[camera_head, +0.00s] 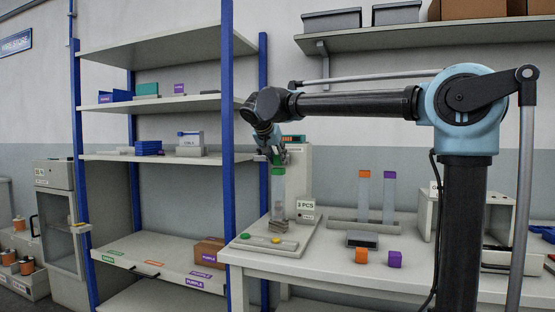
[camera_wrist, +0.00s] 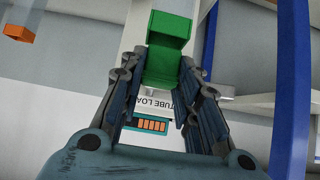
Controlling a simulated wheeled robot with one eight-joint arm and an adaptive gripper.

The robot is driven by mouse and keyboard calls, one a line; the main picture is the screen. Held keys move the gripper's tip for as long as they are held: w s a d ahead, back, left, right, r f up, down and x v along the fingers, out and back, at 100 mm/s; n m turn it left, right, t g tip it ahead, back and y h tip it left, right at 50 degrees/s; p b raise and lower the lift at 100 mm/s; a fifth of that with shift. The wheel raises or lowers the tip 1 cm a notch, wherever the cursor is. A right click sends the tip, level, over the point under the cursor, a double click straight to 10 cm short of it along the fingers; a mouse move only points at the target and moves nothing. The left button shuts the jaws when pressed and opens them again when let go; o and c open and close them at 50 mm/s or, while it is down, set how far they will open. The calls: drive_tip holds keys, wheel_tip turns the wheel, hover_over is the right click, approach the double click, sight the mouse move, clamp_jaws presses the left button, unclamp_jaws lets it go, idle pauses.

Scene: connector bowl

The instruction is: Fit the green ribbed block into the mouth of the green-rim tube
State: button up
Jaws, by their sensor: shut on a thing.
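My gripper (camera_head: 275,155) is over the upright clear green-rim tube (camera_head: 278,197) on the loader at the table's left end. In the wrist view, my gripper (camera_wrist: 158,85) has its two dark fingers either side of the green ribbed block (camera_wrist: 164,66) and is shut on it. The tube's green rim (camera_wrist: 171,24) shows just beyond the block, nearly in line with it. In the head view, green (camera_head: 278,171) shows right below the fingers, and block and rim merge there. I cannot tell whether the block has entered the mouth.
Two tubes, orange-rimmed (camera_head: 364,195) and purple-rimmed (camera_head: 389,197), stand in a rack to the right. An orange block (camera_head: 361,256) and a purple block (camera_head: 395,258) lie on the table. The loader's column (camera_head: 299,165) rises close behind the tube. A blue shelf post (camera_head: 227,130) stands left.

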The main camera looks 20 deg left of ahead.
drive_tip(key=shift+f, duration=0.8)
drive_tip(key=o, duration=1.1)
drive_tip(key=shift+o, duration=0.2)
drive_tip(key=v, duration=1.1)
drive_tip(key=shift+s+r, duration=0.25)
drive_tip(key=shift+s, duration=0.05)
